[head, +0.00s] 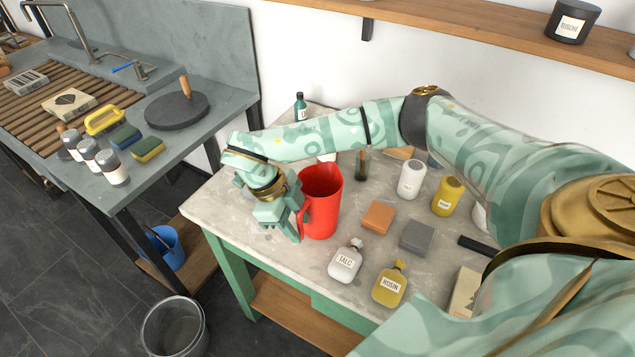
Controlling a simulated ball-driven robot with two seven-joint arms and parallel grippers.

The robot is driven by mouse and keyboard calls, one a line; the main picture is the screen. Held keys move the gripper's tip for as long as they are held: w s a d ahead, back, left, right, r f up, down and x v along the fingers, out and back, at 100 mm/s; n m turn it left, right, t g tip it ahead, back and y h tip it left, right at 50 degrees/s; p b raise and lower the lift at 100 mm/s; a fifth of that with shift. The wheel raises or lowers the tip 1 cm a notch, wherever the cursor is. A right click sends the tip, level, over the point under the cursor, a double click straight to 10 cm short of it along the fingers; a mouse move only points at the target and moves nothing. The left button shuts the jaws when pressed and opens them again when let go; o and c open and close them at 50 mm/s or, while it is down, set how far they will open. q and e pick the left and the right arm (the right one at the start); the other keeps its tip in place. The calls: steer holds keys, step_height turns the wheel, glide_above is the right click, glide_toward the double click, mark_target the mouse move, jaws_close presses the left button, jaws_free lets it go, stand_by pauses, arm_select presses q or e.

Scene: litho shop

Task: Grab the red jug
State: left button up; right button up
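The red jug (323,205) stands upright on the pale stone-topped table (228,205), near its left end. Its handle faces left, toward my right gripper. My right gripper (287,222) is low beside the jug, with its fingers at the handle. The fingers overlap the handle in this view, so I cannot tell whether they are closed on it or only around it. My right arm reaches in from the right, behind the jug. My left gripper is not in view.
Right of the jug are a talc bottle (345,262), a rosin bottle (390,286), an orange block (378,217) and a grey block (417,236). White (411,180) and yellow (447,197) containers stand behind. A bucket (174,325) is on the floor; a sink counter (200,112) is left.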

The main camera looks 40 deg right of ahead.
jaws_close()
steer(key=shift+r, duration=0.15)
